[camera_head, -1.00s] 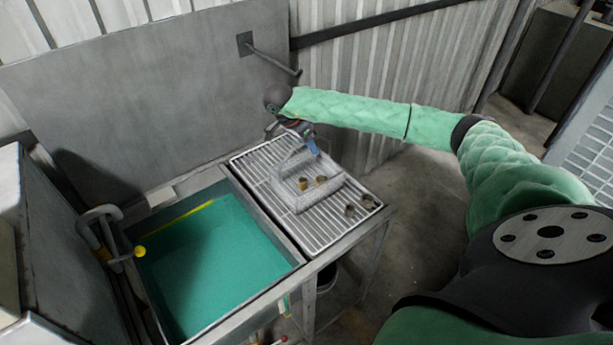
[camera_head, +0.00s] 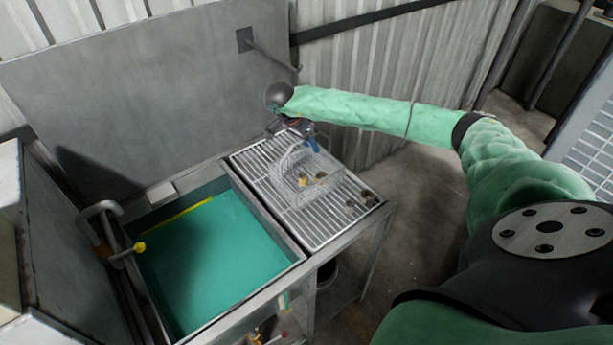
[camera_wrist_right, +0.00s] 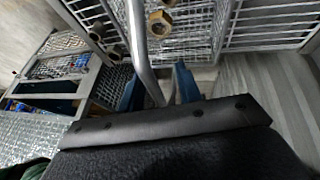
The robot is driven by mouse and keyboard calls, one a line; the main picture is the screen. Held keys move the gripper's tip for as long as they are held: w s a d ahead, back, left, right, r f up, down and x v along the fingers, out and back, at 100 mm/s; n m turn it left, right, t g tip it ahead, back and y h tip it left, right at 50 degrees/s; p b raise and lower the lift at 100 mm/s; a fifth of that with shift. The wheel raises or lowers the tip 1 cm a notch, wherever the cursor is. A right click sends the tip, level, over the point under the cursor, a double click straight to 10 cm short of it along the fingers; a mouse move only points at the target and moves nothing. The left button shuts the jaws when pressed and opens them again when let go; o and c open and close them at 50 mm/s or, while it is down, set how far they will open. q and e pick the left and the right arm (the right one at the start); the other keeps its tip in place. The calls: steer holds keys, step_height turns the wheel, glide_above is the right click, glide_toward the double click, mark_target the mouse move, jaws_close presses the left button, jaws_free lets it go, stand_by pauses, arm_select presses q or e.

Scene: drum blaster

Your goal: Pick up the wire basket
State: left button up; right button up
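The wire basket (camera_head: 322,192) stands on the slatted metal rack beside the green-bottomed basin, with brass-coloured nuts inside. Its arched handle rises toward my right gripper (camera_head: 312,143), which is at the upper part of the basket. In the right wrist view the basket's handle bar (camera_wrist_right: 143,50) runs between the blue fingers of my right gripper (camera_wrist_right: 158,90). The fingers are apart, with a gap visible beside the bar. A nut (camera_wrist_right: 160,24) shows in the basket beyond. The left gripper is not in view.
Loose nuts (camera_head: 351,204) lie on the slatted rack (camera_head: 318,235) right of the basket. The basin (camera_head: 215,265) is on the left, with a bent pipe (camera_head: 98,212) at its left side. A grey panel (camera_head: 150,95) and corrugated wall stand behind.

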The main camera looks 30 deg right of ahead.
steer(key=shift+f+b, duration=0.25)
steer(key=shift+b, duration=0.05)
stand_by(0.4)
steer(key=shift+d, duration=0.1)
jaws_close()
steer(key=shift+s+f, duration=0.1)
stand_by(1.0)
